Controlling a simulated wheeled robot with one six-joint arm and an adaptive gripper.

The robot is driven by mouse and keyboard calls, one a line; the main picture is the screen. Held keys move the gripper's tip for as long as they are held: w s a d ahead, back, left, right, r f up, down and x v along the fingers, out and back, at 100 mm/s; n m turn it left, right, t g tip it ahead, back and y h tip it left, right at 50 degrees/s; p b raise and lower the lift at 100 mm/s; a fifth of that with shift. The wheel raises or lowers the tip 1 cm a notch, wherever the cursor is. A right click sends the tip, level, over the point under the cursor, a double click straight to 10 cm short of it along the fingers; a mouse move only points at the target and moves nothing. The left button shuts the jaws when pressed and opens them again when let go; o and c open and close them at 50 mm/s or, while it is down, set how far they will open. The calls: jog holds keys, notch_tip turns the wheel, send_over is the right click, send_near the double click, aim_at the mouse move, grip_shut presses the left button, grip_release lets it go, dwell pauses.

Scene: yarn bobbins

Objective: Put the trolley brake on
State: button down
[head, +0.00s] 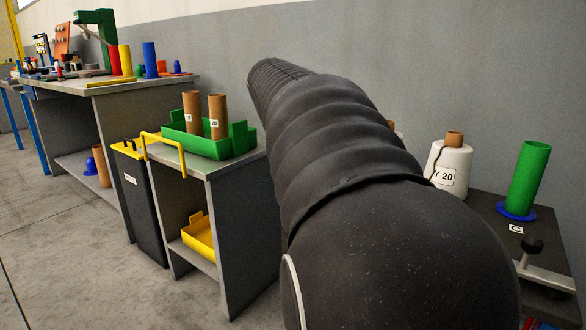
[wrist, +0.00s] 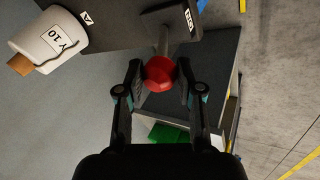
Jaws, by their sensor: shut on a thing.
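In the wrist view, a red ball knob (wrist: 160,73) sits at the end of a short grey rod (wrist: 163,40) that comes from the edge of the dark trolley (wrist: 125,30). My gripper (wrist: 161,75) is shut on the knob, with one finger on each side. In the head view the trolley (head: 563,248) is partly seen at right, with a black knob (head: 532,244) on a pale bracket near its corner. My arm hides my gripper and the red knob there. I cannot tell the brake's setting.
The trolley carries a white cone marked Y 10 (wrist: 52,40), a white cone marked Y 20 (head: 450,168) and a green tube (head: 527,175). A grey stand (head: 240,200) holds a green tray (head: 215,145) with brown tubes. Floor at left is clear.

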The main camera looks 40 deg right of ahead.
jog(key=shift+a+f, duration=0.25)
jog(key=c, duration=0.7)
grip_release()
jog(key=shift+a, duration=0.15)
jog(key=shift+c, duration=0.2)
jog(key=shift+r, duration=0.1)
jog(key=shift+r, duration=0.25)
jog(key=v, duration=1.1)
jog(key=shift+r, duration=0.2)
jog(key=shift+s+a, duration=0.1)
